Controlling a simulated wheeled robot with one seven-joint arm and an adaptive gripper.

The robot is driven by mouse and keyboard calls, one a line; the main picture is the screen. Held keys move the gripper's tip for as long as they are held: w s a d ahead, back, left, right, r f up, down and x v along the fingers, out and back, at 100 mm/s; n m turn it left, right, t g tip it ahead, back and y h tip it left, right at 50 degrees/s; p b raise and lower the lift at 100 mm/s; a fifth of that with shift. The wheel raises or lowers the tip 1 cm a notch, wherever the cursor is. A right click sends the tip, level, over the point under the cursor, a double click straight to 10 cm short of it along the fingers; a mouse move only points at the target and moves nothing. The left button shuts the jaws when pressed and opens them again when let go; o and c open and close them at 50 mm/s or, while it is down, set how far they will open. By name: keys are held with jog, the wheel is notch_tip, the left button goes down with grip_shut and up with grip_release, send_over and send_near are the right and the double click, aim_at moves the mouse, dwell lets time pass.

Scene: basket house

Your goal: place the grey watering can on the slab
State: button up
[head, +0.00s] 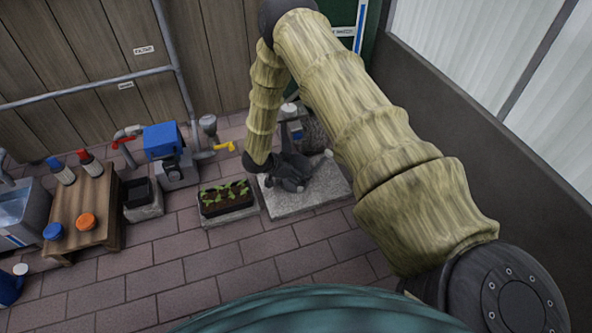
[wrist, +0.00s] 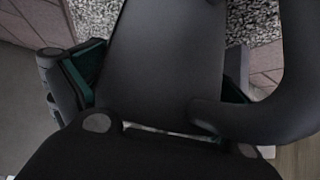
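The grey watering can (head: 291,174) is a dark shape at the low end of my arm, over the slab (head: 318,198). Its pale tip shows at the right. I cannot tell whether it touches the slab. In the wrist view the dark can (wrist: 168,55) fills the middle, with its curved handle (wrist: 298,75) at the right. My gripper (wrist: 160,85) has its green-padded fingers spread wide, one on each side of the can. The can hides the fingertips and any contact. In the head view my gripper blends with the can.
A planter (head: 226,198) stands just left of the slab. Further left are a black box (head: 141,193), a blue-topped device (head: 165,142) and a wooden table (head: 92,200) with bottles. A blue can (head: 10,287) is at the left edge. The front paving (head: 180,275) is clear.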

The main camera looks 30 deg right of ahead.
jog(key=shift+r, duration=0.15)
jog(key=shift+a+r, duration=0.15)
jog(key=shift+r, duration=0.15)
jog(key=p+v, duration=0.6)
jog(key=v, duration=0.5)
jog(key=s+a+f+n+t+y, duration=0.25)
jog(key=s+n, duration=0.25)
jog(key=s, duration=0.3)
jog(key=s+a+f+n+t+y, duration=0.1)
jog(key=s+a+f+n+y, duration=0.2)
jog(key=s+n, duration=0.4)
jog(key=s+a+r+n+g+y, duration=0.1)
jog(key=s+a+n+g+y, duration=0.1)
jog(key=s, duration=1)
jog(key=s+a+r+n+g+y, duration=0.1)
jog(key=s+a+n, duration=0.2)
jog(key=s, duration=0.9)
jog(key=shift+s+a+g+y, duration=0.15)
jog(key=shift+a+g+y, duration=0.2)
jog(key=shift+a, duration=0.5)
